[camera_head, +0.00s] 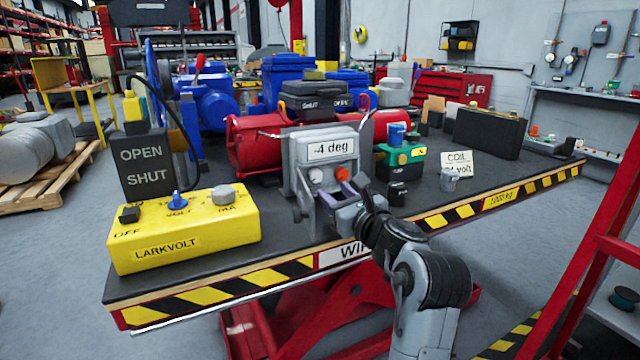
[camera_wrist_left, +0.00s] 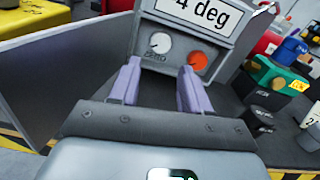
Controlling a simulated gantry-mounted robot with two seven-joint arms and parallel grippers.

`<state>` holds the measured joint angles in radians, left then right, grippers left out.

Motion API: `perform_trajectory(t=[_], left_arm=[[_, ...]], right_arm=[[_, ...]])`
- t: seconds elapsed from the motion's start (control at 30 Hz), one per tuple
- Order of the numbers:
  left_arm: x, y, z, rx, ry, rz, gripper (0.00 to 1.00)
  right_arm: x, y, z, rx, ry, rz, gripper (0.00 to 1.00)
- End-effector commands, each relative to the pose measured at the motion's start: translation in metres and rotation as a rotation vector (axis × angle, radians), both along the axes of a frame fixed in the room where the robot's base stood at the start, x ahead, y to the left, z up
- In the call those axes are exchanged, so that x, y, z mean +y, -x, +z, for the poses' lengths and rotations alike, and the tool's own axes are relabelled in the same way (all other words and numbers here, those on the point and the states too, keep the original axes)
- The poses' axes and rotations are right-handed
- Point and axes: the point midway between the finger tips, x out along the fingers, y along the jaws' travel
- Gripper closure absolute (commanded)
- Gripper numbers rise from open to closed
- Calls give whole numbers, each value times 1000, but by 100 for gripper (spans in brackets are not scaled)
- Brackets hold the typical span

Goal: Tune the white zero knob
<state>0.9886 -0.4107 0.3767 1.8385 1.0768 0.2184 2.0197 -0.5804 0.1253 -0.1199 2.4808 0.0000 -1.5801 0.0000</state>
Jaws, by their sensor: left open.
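The grey box with the "-4 deg" display (camera_head: 331,150) stands on the cart top near its front edge. On its face are the white zero knob (camera_head: 316,175) and an orange knob (camera_head: 343,174) to its right. In the left wrist view the white knob (camera_wrist_left: 159,43) shows ahead, with the orange knob (camera_wrist_left: 197,62) to its right. My left gripper (camera_head: 338,190) is open and empty in front of the box. Its two purple fingers (camera_wrist_left: 159,68) point toward the knobs, and the white knob shows beyond the gap between them. I cannot tell touch. My right gripper is not in view.
A yellow LARKVOLT meter (camera_head: 185,235) sits left on the cart (camera_head: 285,240). An OPEN/SHUT sign (camera_head: 145,165) and a red cylinder (camera_head: 255,145) stand behind it. A green and yellow device (camera_head: 402,160) and a small black block (camera_head: 397,193) are right of the box.

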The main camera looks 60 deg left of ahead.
Motion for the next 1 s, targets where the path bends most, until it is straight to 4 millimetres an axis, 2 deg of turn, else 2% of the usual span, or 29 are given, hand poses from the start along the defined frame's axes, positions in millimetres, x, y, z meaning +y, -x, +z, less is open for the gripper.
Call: perform_trajectory(t=[0.17, 0.3, 0.5, 0.7, 0.97, 1.0], left_arm=[[30, -2, 4, 4, 0, 1, 53], [52, -4, 2, 5, -3, 2, 53], [73, -6, 1, 4, -3, 0, 53], [81, -7, 0, 3, -2, -2, 53], [82, -7, 0, 3, -2, -2, 53], [82, -7, 0, 3, -2, -2, 59]], right_arm=[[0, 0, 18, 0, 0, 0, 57], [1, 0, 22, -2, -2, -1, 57], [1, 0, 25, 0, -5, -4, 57], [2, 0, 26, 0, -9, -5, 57], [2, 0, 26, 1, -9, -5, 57], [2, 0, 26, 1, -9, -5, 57]])
